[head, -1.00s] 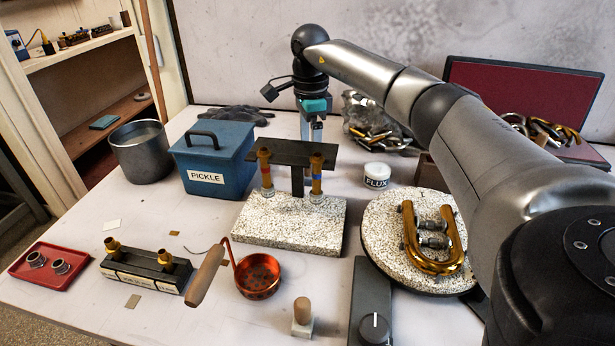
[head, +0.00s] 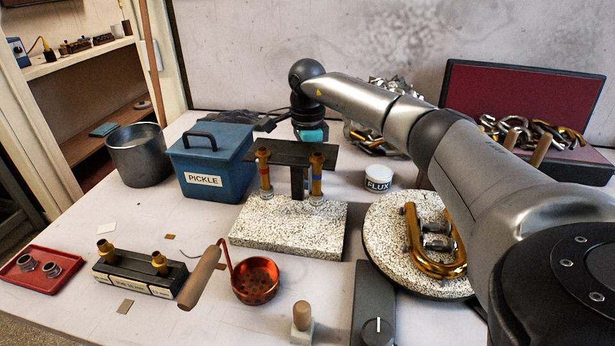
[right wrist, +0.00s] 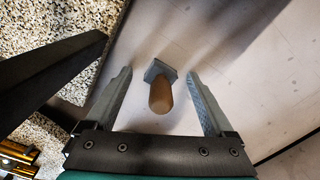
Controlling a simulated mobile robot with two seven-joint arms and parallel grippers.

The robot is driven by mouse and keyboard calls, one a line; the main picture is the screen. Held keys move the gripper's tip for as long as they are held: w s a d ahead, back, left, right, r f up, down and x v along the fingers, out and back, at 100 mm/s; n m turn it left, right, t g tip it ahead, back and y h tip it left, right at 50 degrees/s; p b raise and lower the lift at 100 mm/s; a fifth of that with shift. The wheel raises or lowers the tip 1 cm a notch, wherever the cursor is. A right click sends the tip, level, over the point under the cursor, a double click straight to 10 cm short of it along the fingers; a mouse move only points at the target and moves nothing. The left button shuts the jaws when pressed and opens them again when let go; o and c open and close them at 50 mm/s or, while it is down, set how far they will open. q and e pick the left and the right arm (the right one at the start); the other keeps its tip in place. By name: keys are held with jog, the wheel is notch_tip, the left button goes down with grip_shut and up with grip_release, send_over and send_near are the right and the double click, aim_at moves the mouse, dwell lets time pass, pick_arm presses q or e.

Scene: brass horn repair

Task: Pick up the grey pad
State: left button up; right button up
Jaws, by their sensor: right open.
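The grey pad (right wrist: 160,69) is a small square grey block with a brown wooden handle (right wrist: 160,95). In the right wrist view it stands on the pale table between the fingers of my right gripper (right wrist: 158,74). The fingers are open, with a gap on each side of the pad. In the head view my right wrist (head: 311,134) is behind the black crossbar stand (head: 290,153); its fingers and the pad are hidden there. My left gripper is not in view.
The stand's speckled board (head: 285,228) lies close on the left in the wrist view. A flux jar (head: 377,178) and blue pickle box (head: 212,165) flank the stand. A similar wooden-handled pale block (head: 302,322) stands at the front.

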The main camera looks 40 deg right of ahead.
jog(key=shift+c, duration=0.4)
grip_shut()
